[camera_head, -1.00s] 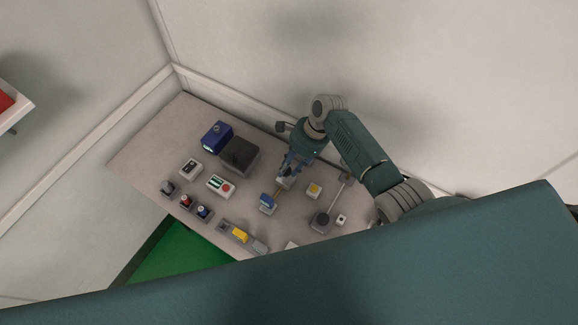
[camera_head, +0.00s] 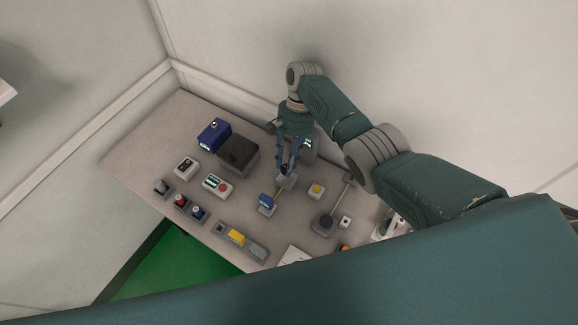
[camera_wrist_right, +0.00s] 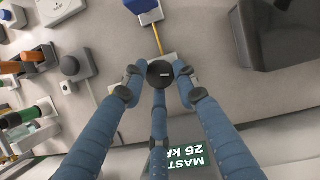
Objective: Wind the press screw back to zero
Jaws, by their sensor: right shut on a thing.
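The black round knob (camera_wrist_right: 160,71), apparently the press screw's, shows between my fingertips in the right wrist view. It sits on a small grey block (camera_head: 287,182), which a thin yellow rod (camera_wrist_right: 158,40) joins to a blue block (camera_head: 266,202). My right gripper (camera_head: 287,168) points down at the grey block, its blue fingers closed around the knob from both sides and below. In the head view the fingers largely hide the knob. Any mark for zero is too small to tell. My left gripper is not in view.
A dark box (camera_head: 238,154) stands left, a yellow-button box (camera_head: 316,190) right. Several small testers crowd the front. The bench's far-left corner is bare.

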